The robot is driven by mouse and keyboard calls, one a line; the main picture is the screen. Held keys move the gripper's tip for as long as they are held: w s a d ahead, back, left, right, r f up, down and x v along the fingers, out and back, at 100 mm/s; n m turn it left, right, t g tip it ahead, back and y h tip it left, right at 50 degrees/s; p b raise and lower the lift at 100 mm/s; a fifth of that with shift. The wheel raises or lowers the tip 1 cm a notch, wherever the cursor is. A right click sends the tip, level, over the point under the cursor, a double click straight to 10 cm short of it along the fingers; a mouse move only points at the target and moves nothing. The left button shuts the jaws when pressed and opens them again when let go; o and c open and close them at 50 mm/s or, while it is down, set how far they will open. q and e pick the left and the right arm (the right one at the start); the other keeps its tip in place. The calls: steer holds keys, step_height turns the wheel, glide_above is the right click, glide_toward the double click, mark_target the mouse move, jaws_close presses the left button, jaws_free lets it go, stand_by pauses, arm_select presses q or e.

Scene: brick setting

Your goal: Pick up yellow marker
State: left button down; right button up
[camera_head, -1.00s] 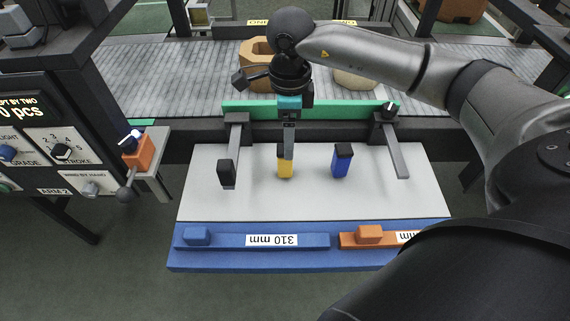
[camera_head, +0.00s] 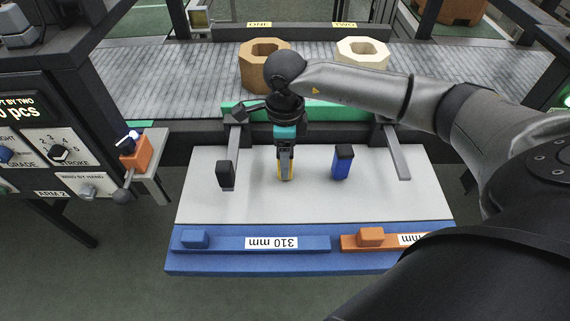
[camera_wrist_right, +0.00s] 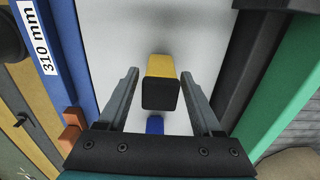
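The yellow marker (camera_wrist_right: 161,67) stands upright on the white board (camera_head: 240,205), its black cap toward the camera in the right wrist view. In the head view, a thin strip of the marker (camera_head: 280,172) shows behind the fingers of my right gripper (camera_head: 286,178). That gripper points down over the marker. In the right wrist view my right gripper (camera_wrist_right: 161,92) is open, with one finger on each side of the marker and a gap on both sides. My left gripper is in neither view.
A black marker (camera_head: 226,174) stands left of the yellow one, a blue marker (camera_head: 343,162) right of it. Blue (camera_head: 215,243) and orange (camera_head: 372,239) bars lie along the board's front. A green rail (camera_head: 330,111) runs behind. Brown (camera_head: 251,73) and cream (camera_head: 362,51) octagonal rings sit on the conveyor.

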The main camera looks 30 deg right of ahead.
jaws_close()
stand_by(0.3)
steer(key=shift+r, duration=0.1)
step_height(320, 180, up, 20)
steer(key=p, duration=0.3)
stand_by(0.4)
